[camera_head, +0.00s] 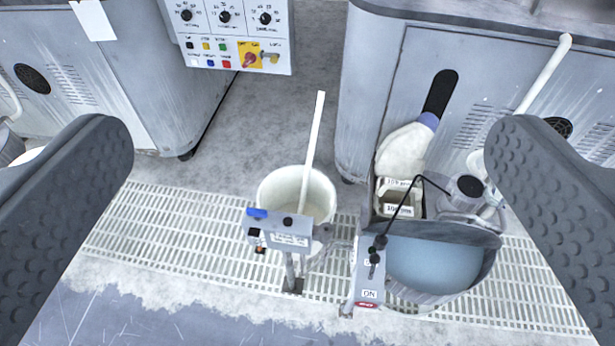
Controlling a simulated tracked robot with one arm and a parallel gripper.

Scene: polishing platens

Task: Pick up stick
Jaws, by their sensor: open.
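A thin white stick (312,150) leans out of a white bucket (268,190) in the middle of the view, its upper end well above the rim. My gripper (308,150) is open, with one dark ridged finger at the left edge and one at the right. The stick and bucket show between the fingers, farther off, and neither finger touches them. The stick's lower end is inside the bucket, partly hidden behind a grey control box (285,236). Another white rod (544,72) stands at the right, partly behind my right finger.
A control panel (236,38) with knobs stands behind the bucket. Grey machine cabinets (375,110) flank it. A tub holding blue liquid (430,264) and small containers (398,203) sit right of the bucket, beside a post with a switch box (368,285).

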